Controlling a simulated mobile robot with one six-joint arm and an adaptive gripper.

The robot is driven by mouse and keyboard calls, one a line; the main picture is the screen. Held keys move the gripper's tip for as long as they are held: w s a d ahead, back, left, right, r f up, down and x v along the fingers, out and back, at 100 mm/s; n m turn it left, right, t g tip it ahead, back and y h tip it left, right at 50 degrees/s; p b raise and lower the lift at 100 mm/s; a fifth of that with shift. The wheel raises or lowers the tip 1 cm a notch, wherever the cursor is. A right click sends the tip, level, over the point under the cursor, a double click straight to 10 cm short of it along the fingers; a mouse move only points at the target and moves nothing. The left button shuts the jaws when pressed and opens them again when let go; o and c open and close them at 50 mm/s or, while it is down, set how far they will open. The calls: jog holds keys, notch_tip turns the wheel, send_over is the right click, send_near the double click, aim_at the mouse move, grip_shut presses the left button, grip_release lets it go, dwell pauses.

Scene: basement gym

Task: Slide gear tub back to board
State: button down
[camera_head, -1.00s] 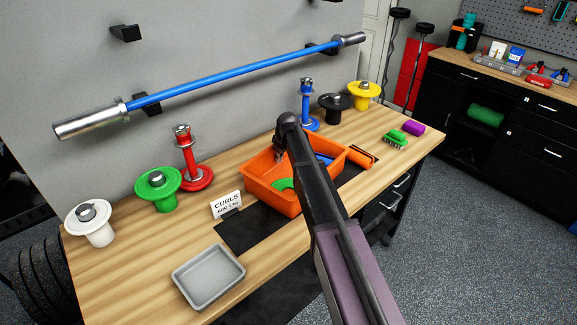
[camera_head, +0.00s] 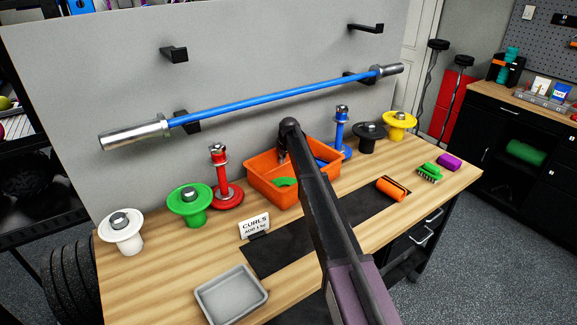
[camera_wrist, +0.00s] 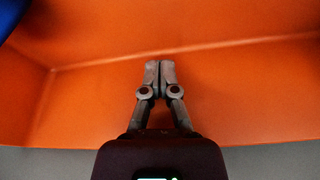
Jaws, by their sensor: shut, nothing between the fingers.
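The orange gear tub (camera_head: 262,190) stands at the back of the wooden bench, close to the grey upright board (camera_head: 255,60). I cannot tell whether its rear wall touches the board. A green item (camera_head: 286,182) and a blue item lie in it, partly hidden by my arm. My gripper (camera_head: 281,158) reaches down inside the tub. In the wrist view my gripper (camera_wrist: 160,66) has its fingers together and empty, over the tub's orange inner wall (camera_wrist: 240,85). I cannot tell whether the fingertips touch the wall.
A red post (camera_head: 224,176) stands left of the tub and a blue post (camera_head: 341,133) right of it. A black mat (camera_head: 367,203) lies in front, with an orange roller (camera_head: 393,188) on it. A curls sign (camera_head: 255,226) and grey tray (camera_head: 230,295) are front left.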

aim_at(286, 171)
dwell(0.5)
jog(key=shift+s+d, duration=0.3)
jog(key=shift+s, duration=0.15)
jog(key=s+d, duration=0.1)
jog(key=s, duration=0.1)
jog(key=shift+s+d+r, duration=0.1)
jog(key=shift+s+d, duration=0.2)
jog(key=shift+d, duration=0.05)
jog(key=shift+r+p, duration=0.65)
jog(key=shift+p, duration=0.05)
jog(key=shift+d+r+p, duration=0.15)
jog(key=shift+r+p, duration=0.35)
jog(key=shift+p, duration=0.15)
jog(key=p+v, duration=0.7)
jog(key=shift+r, duration=0.2)
jog(key=shift+s, duration=0.1)
